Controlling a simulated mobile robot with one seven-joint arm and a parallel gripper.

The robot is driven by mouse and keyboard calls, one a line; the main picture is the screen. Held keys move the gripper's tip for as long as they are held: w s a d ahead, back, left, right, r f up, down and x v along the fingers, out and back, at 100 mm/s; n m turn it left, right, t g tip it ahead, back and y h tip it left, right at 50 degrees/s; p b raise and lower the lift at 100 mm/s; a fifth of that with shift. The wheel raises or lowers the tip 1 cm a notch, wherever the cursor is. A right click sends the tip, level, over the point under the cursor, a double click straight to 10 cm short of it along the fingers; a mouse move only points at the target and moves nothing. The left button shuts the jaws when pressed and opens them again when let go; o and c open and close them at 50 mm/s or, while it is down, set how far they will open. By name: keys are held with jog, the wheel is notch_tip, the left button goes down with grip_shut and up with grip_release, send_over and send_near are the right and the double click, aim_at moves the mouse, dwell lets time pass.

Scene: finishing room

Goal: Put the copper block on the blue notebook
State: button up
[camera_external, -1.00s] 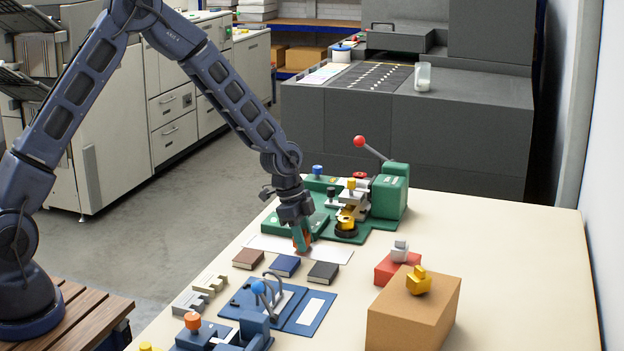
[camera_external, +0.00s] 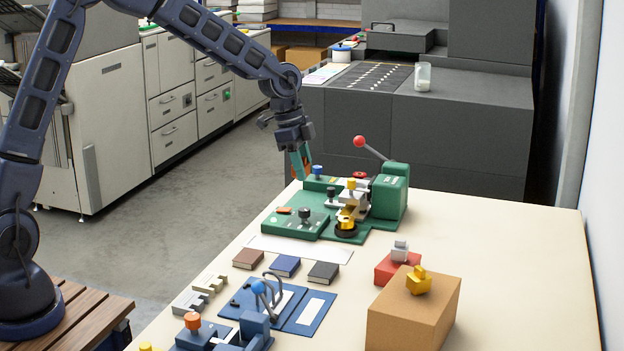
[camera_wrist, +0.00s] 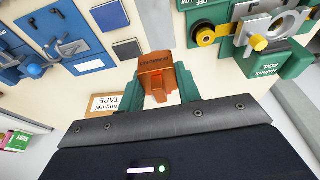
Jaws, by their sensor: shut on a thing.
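The copper block (camera_wrist: 158,72), orange-brown with dark lettering on its face, is between the green fingers of my gripper (camera_wrist: 165,88) in the wrist view. In the external view my gripper (camera_external: 302,166) holds it in the air near the green press; there the block is mostly hidden by a finger. The blue notebook (camera_external: 285,265) lies flat on the table between a brown notebook (camera_external: 248,258) and a black notebook (camera_external: 323,272), with its top bare. The blue notebook also shows at the top of the wrist view (camera_wrist: 109,16).
The green press (camera_external: 385,200) with a red-knobbed lever stands behind the white sheet (camera_external: 290,249). A blue press (camera_external: 255,300) stands in front of the notebooks. At right are a cardboard box (camera_external: 412,315) and a red block (camera_external: 393,268).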

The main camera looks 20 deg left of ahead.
jog(key=shift+s+r, duration=0.1)
jog(key=shift+r, duration=0.35)
notch_tip(320, 180, up, 2)
send_over(291, 264)
jog(key=a, duration=0.1)
notch_tip(291, 264, down, 20)
jog(key=shift+r, duration=0.1)
jog(key=o, duration=1.1)
jog(key=shift+f, duration=0.2)
jog(key=shift+r, duration=0.1)
jog(key=v, duration=1.2)
jog(key=shift+a+r, duration=0.1)
jog(key=shift+r, duration=0.05)
